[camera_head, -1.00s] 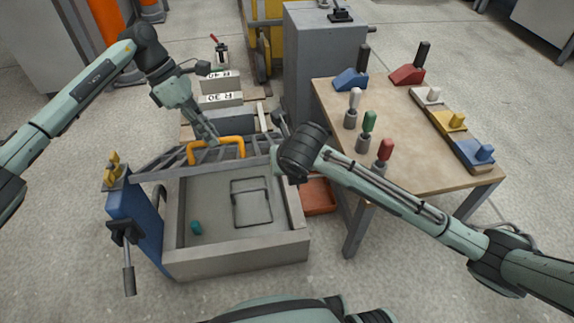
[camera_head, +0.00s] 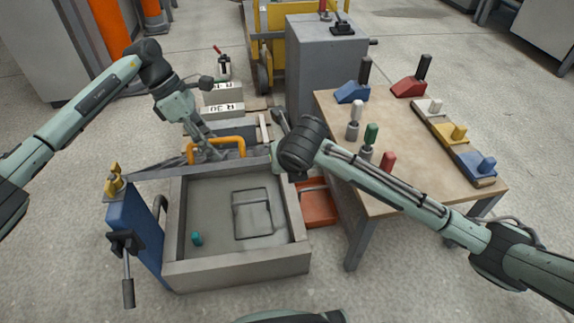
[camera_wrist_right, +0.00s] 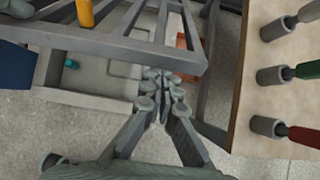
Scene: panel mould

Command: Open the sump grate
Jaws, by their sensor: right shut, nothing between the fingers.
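The sump grate (camera_head: 172,168) is a grey barred frame raised at the far side of the open sump box (camera_head: 235,270), seen at a steep slant. Its orange-yellow handle (camera_head: 236,141) is on the far part. My left gripper (camera_head: 210,150) is at the handle, fingers pointing down; whether they grip it is unclear. The grate (camera_wrist_right: 110,45) also shows in the right wrist view, with a bit of handle (camera_wrist_right: 85,12). My right gripper (camera_wrist_right: 164,85) is shut and empty, its tips by the grate's near bar; in the head view it is mostly hidden behind its wrist.
A teal object (camera_head: 197,238) and a rectangular frame (camera_head: 252,213) lie in the sump. A blue panel with clamps (camera_head: 135,225) stands at its left. A wooden table (camera_head: 405,150) with coloured-handled tools is at right; an orange tray (camera_head: 318,205) sits between.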

